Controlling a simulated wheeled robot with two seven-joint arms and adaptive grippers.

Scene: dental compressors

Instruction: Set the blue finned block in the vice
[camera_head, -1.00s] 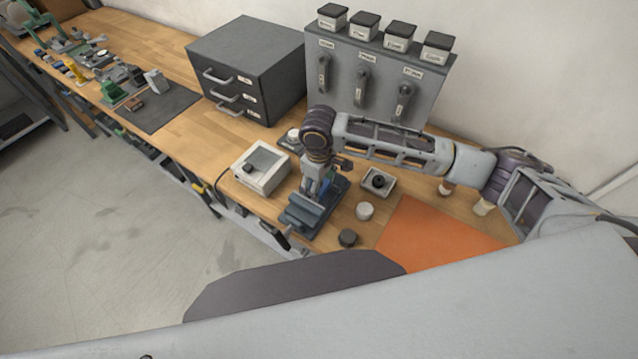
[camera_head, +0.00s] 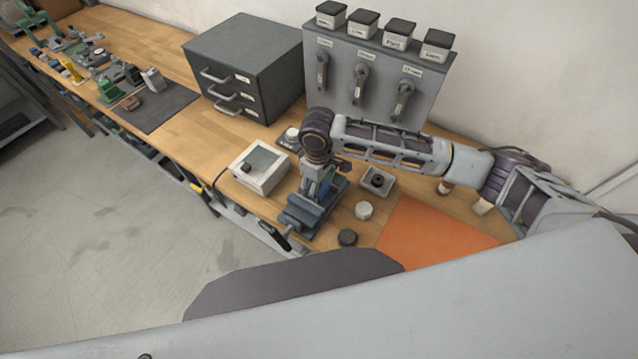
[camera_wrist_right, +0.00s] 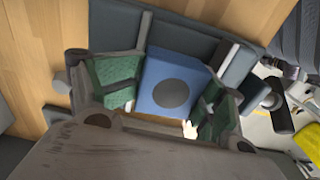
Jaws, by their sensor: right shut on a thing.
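The blue finned block (camera_wrist_right: 168,84) shows in the right wrist view as a blue face with a dark round spot. My right gripper (camera_wrist_right: 166,100) is shut on it, one green-padded finger on each side. The vice (camera_head: 303,214) is blue-grey and stands at the front edge of the bench; it also shows around the block in the right wrist view (camera_wrist_right: 185,42). In the head view the right gripper (camera_head: 322,186) points down over the vice, with a bit of blue between its fingers. The block's underside is hidden, so I cannot tell whether it touches the vice. My left gripper is out of view.
A white box with a display (camera_head: 261,166) stands left of the vice. A drawer cabinet (camera_head: 246,68) stands behind.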

